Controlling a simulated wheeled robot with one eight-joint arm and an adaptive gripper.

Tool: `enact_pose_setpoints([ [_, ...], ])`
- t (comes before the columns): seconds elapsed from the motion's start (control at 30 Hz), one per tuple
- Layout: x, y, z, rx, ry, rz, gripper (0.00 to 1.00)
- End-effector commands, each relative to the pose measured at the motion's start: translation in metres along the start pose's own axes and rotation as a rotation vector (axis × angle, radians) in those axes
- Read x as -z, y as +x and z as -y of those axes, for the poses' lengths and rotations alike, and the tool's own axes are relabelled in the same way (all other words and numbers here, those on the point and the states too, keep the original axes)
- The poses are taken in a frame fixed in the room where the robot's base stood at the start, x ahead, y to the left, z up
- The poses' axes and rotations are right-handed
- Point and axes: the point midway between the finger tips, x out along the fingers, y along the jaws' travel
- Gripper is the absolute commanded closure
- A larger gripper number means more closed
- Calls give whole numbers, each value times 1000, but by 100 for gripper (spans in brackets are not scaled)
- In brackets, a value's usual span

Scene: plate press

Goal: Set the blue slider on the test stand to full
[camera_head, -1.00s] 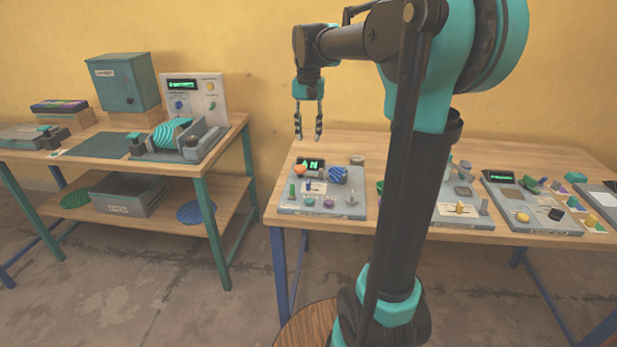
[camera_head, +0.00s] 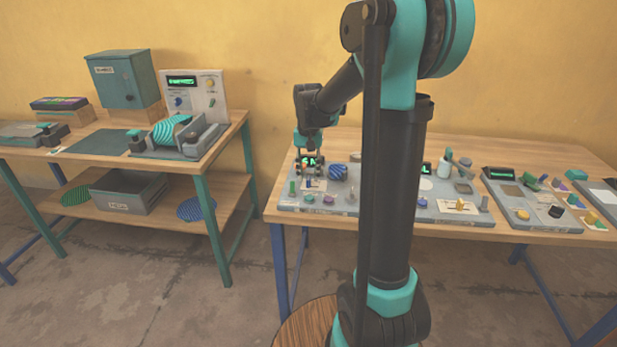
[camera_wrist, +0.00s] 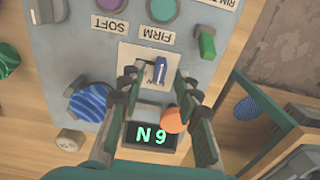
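The blue slider (camera_wrist: 160,69) stands on a pale plate (camera_wrist: 137,53) on the grey test stand (camera_wrist: 70,32). In the head view the test stand (camera_head: 285,204) lies at the left end of the right table. My gripper (camera_wrist: 157,74) is open, with its fingers on either side of the slider in the wrist view and gaps to it. It points down over the stand in the head view (camera_head: 309,174). I cannot tell how far above the slider the fingertips are. The stand's display (camera_wrist: 150,136) reads "N 9".
Close by are an orange knob (camera_wrist: 174,121), a blue striped knob (camera_wrist: 88,102), a green lever (camera_wrist: 207,43), and purple (camera_wrist: 111,4) and teal (camera_wrist: 162,9) buttons by SOFT and FIRM labels. More panels (camera_head: 530,205) lie to the right. Another workbench (camera_head: 235,124) stands left.

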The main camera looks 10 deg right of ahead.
Motion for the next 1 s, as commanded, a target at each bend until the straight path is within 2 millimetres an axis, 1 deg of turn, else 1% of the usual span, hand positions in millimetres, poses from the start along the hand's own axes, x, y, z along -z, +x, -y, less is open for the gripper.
enact_pose_setpoints([
  [0.1, 0, 10, 0, 0, 0, 0, 67],
  [0.2, 0, 15, 0, 0, 0, 0, 67],
  [0.47, 0, 16, 0, 0, 0, 0, 67],
  [0.5, 0, 16, 0, 0, 0, 0, 68],
  [0.7, 0, 16, 0, 0, 0, 0, 93],
  [0.77, 0, 16, 0, 0, 0, 0, 100],
  [1.0, 0, 16, 0, 0, 0, 0, 100],
])
